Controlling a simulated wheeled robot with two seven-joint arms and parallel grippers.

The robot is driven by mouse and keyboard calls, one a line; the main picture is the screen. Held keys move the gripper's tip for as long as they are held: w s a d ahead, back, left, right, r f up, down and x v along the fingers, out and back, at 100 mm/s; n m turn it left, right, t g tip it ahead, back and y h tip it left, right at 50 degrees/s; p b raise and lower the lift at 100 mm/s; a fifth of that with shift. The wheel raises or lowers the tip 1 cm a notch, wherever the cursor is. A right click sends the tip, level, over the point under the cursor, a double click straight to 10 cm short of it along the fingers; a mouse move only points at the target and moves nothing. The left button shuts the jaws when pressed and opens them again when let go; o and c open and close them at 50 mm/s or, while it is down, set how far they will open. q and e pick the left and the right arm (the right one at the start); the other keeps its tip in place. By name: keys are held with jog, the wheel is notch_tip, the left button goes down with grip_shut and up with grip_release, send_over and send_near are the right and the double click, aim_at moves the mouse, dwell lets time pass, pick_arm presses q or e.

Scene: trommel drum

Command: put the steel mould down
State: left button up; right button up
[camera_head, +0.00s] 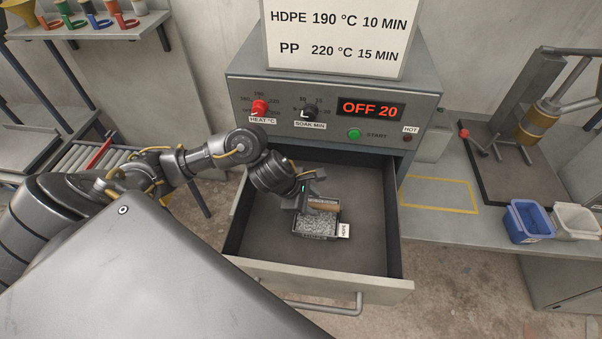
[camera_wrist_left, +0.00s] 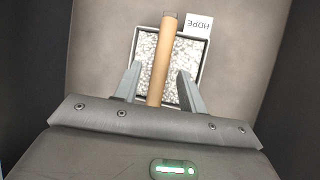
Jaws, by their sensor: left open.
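The steel mould (camera_head: 318,228) is a square, open-topped tray filled with speckled pale granules. It sits on the floor of the open oven drawer (camera_head: 262,225), and a white HDPE tag (camera_head: 344,230) stands at its side. The mould also shows in the left wrist view (camera_wrist_left: 190,62), with a tan wooden handle (camera_wrist_left: 163,62) running across above it. My left gripper (camera_head: 316,198) is over the mould inside the drawer. In the left wrist view its two fingers (camera_wrist_left: 158,88) are apart, one on each side of the handle, with gaps between. My right gripper is not in view.
The oven front has a red heat knob (camera_head: 260,107), a soak knob (camera_head: 309,112), a display (camera_head: 370,108) reading OFF 20 and a green start button (camera_head: 354,134). Drawer walls surround my gripper. At right, a yellow-outlined area (camera_head: 438,210) is clear beside a blue bin (camera_head: 530,221).

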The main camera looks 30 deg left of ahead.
pick_arm(q)
jog(key=v, duration=0.8)
jog(key=shift+d+r, duration=0.1)
